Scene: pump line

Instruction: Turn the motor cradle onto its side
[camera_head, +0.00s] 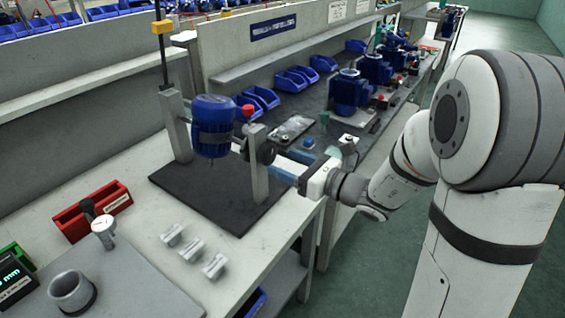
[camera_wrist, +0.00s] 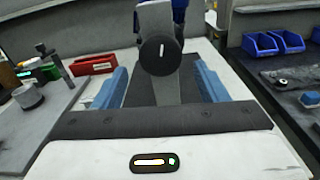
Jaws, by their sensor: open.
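The motor cradle holds a blue motor (camera_head: 212,112) with a dark band (camera_head: 211,140) round it, between two grey posts on a black mat (camera_head: 222,212). The motor stands upright. A round dark knob (camera_head: 266,152) sits on the near post (camera_head: 257,178). In the wrist view, the knob (camera_wrist: 160,54) faces me and its white mark is upright. My gripper (camera_head: 285,164) is open, with its blue fingers (camera_wrist: 158,82) spread either side of the knob and post. I see no contact with the knob. The motor is mostly hidden behind the post in the wrist view.
A red bin (camera_head: 92,212) and several light grey blocks (camera_head: 193,250) lie on the near bench. A grey cup (camera_head: 72,291) stands at the front left. Blue bins (camera_head: 262,97) and more blue motors (camera_head: 350,92) line the bench beyond. A tall dark pole (camera_head: 161,50) rises behind the cradle.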

